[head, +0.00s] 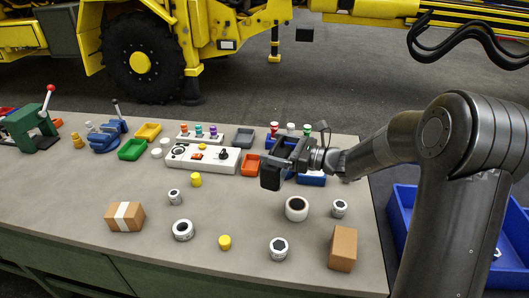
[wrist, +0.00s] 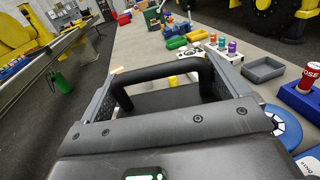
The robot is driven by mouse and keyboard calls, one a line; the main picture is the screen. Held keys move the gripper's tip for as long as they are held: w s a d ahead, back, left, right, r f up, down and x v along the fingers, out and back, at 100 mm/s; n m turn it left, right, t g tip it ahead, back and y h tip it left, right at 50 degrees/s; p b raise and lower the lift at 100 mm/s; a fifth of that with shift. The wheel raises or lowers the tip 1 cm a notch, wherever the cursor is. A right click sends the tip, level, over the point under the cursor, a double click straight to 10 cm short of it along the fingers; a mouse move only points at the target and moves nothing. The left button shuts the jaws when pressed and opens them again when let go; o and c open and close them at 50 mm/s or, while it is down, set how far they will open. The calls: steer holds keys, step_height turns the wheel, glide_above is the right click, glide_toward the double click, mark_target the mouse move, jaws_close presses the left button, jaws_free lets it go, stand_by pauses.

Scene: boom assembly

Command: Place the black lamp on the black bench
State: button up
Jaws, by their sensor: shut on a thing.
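The black lamp (head: 271,178) is a small dark block below my gripper (head: 284,158) in the head view. In the wrist view, a black handle bar of the lamp (wrist: 155,75) spans between my two grey fingers. My gripper is shut on it and appears to hold it above the bench, right of centre. I cannot tell the exact height. The bench (head: 90,185) has a grey-beige top and a green front; no bench that looks black shows. My gripper hides part of the lamp.
A white control box (head: 203,158), coloured trays and capped bottles stand behind the lamp. White ring parts such as this one (head: 297,208), yellow cylinders and two cardboard boxes (head: 125,216) (head: 343,248) lie in front. A blue bin (head: 405,210) stands beyond the right edge. Clear patches lie between parts.

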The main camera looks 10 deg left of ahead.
steer(key=shift+d+r, duration=0.45)
steer(key=shift+d, duration=0.1)
steer(key=shift+w, duration=0.1)
steer(key=w+d+m+t+h, duration=0.25)
steer(key=w+d+t, duration=0.2)
steer(key=d, duration=0.55)
steer(key=w+d+m+t+h, duration=0.25)
steer(key=w+d, duration=0.25)
steer(key=d, duration=0.6)
steer(key=w+d+m+t+h, duration=0.25)
steer(key=w+d+t, duration=0.2)
steer(key=d, duration=0.55)
steer(key=s+d+m+t+h, duration=0.1)
steer(key=d+m+h, duration=0.35)
steer(key=d, duration=1.25)
steer(key=s+d+m+t+h, duration=0.1)
steer(key=d+m+t+h, duration=0.35)
steer(key=d, duration=1.25)
steer(key=w+a+f+n+g+h, duration=0.1)
steer(key=w+a+f+g, duration=0.2)
steer(key=w+a+f, duration=0.3)
steer(key=shift+w+a+f, duration=0.35)
steer(key=shift+w+f, duration=1.3)
steer(key=shift+f, duration=0.65)
